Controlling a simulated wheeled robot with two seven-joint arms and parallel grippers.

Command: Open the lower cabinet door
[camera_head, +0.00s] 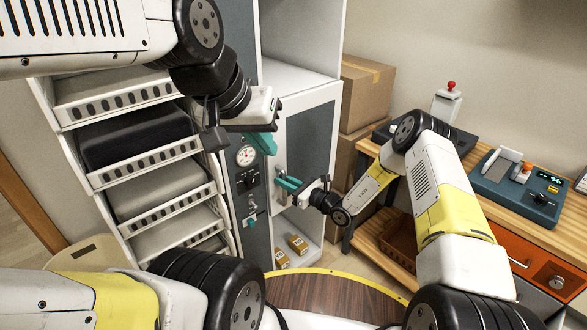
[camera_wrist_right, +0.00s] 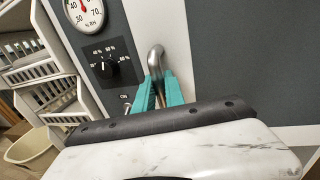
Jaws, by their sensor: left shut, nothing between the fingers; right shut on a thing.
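The lower cabinet door (camera_head: 318,132) has a white frame and a grey panel; it also shows in the wrist view (camera_wrist_right: 245,55). It looks closed, but I cannot tell a small gap. Its silver handle (camera_wrist_right: 155,57) is on the left side of the frame. My right gripper (camera_head: 288,184) is shut on this handle, with its teal fingers (camera_wrist_right: 160,92) on either side of it. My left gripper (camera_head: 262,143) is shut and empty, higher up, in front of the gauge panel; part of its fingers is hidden.
A grey panel with a round gauge (camera_head: 245,155) and a dial (camera_wrist_right: 105,64) stands left of the door. Small boxes (camera_head: 298,244) lie in the open space below it. A rack of trays (camera_head: 150,165) is at left, a workbench (camera_head: 550,225) at right, and a round brown table (camera_head: 335,297) in front.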

